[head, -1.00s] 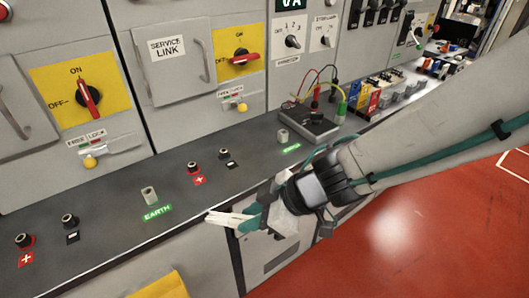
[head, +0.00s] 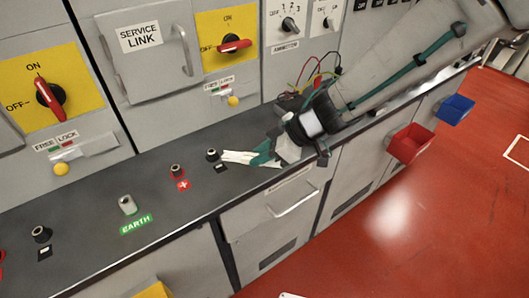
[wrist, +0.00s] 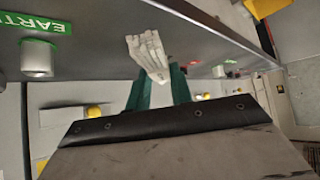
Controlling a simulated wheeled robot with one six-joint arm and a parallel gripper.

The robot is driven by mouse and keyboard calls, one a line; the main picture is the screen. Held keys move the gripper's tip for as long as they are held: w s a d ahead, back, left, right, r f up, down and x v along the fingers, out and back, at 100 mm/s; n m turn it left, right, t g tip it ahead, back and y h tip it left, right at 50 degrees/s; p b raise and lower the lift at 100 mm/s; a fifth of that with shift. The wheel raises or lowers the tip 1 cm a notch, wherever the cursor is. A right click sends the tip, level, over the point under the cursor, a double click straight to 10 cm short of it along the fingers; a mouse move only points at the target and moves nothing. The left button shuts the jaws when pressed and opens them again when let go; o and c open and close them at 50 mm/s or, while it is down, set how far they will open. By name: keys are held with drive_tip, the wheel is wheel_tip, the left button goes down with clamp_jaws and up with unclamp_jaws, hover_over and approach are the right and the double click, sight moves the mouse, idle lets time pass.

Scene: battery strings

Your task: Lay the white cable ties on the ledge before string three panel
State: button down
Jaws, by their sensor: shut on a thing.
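The white cable ties (head: 238,157) are a slim bundle held in the teal fingertips of my gripper (head: 264,153), which is shut on them. The bundle points left over the dark ledge (head: 85,222), close to a black terminal (head: 212,154); whether it touches the ledge I cannot tell. In the wrist view the cable ties (wrist: 148,52) stick out beyond the teal fingers (wrist: 158,92). Grey panels rise behind the ledge; no string number is readable.
A red terminal (head: 176,170) and an EARTH post (head: 128,204) stand on the ledge to the left. A red bin (head: 408,145) and a blue bin (head: 457,108) hang at the front right. A drawer handle (head: 295,200) is below the gripper.

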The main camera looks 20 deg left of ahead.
drive_tip(key=w, duration=0.3)
drive_tip(key=shift+w+a+f, duration=0.2)
drive_tip(key=shift+w, duration=0.15)
drive_tip(key=shift+f, duration=1.7)
drive_tip(key=shift+f, duration=0.1)
drive_tip(key=c, duration=1.2)
unclamp_jaws()
drive_tip(key=shift+c, duration=0.2)
drive_tip(key=v, duration=1.2)
